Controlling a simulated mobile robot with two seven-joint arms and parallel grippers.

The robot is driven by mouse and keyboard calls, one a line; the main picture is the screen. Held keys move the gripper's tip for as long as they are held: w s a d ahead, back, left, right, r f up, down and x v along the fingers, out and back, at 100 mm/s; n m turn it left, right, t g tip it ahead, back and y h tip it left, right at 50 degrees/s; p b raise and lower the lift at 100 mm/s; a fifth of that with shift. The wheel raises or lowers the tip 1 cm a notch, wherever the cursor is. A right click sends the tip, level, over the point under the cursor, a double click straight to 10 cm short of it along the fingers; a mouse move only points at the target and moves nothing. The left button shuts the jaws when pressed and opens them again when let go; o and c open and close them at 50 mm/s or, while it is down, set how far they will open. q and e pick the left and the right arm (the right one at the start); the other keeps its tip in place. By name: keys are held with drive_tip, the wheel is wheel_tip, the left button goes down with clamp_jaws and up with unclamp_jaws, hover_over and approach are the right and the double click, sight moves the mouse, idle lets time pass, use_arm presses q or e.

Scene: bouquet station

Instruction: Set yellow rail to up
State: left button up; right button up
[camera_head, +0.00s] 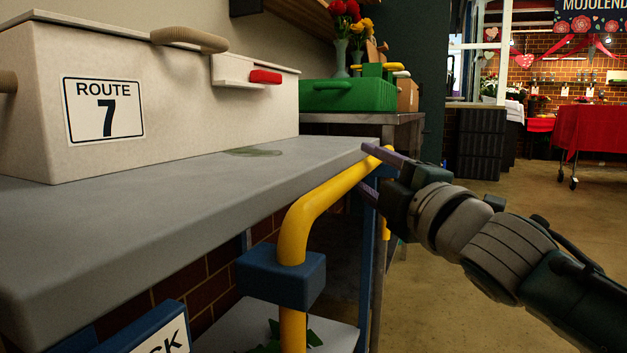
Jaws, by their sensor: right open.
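The yellow rail (324,201) is a thick bent tube in front of the grey worktop. Its near leg drops through a blue block (281,276), and its bar runs away from me, rising to the worktop's far right corner. My right gripper (372,170) comes in from the right at the rail's far end. Its two purple-grey fingers are apart, one above and one below the bar's level. The rail's far end passes by or between them; I cannot tell whether they touch it. My left gripper is not in view.
A cream box labelled ROUTE 7 (200,90) stands on the grey worktop (130,213). A green crate (345,95) and flower vases stand behind on another table. Below is a lower shelf (235,330) with green leaves. Open floor (500,195) lies right, before a red-draped cart (590,130).

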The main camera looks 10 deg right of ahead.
drive_tip(key=shift+x, duration=0.95)
clamp_jaws()
idle(0.8)
